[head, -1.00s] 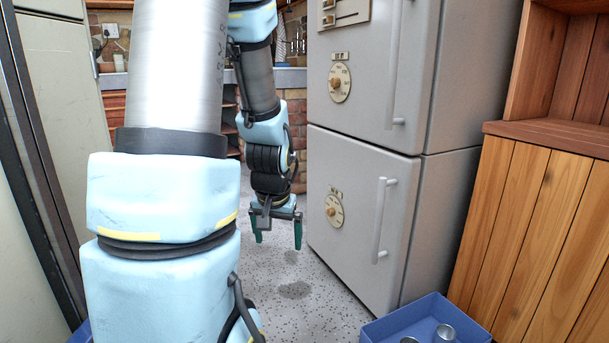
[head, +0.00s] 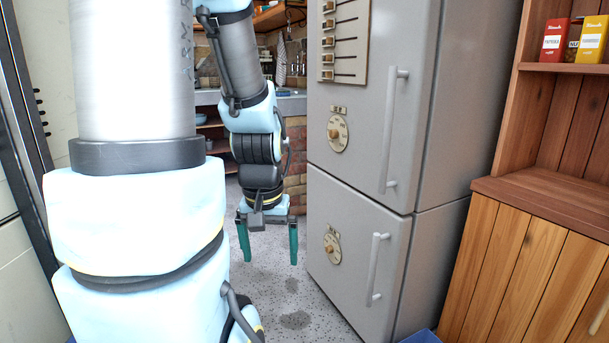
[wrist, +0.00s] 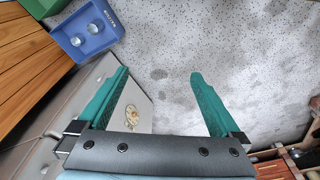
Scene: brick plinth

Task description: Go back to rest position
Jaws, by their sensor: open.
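My gripper (head: 268,256) hangs from my bent arm in the middle of the head view, fingers pointing down. Its two green fingers are spread apart with nothing between them. In the wrist view my gripper (wrist: 160,85) is also open and empty above the speckled floor.
A grey fridge (head: 365,200) with dials and handles stands just right of my gripper. A wooden cabinet (head: 515,250) with spice tins (head: 555,40) is farther right. A blue crate (wrist: 70,45) holding metal cups (wrist: 92,28) sits on the floor. Open floor (wrist: 220,40) lies below the gripper.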

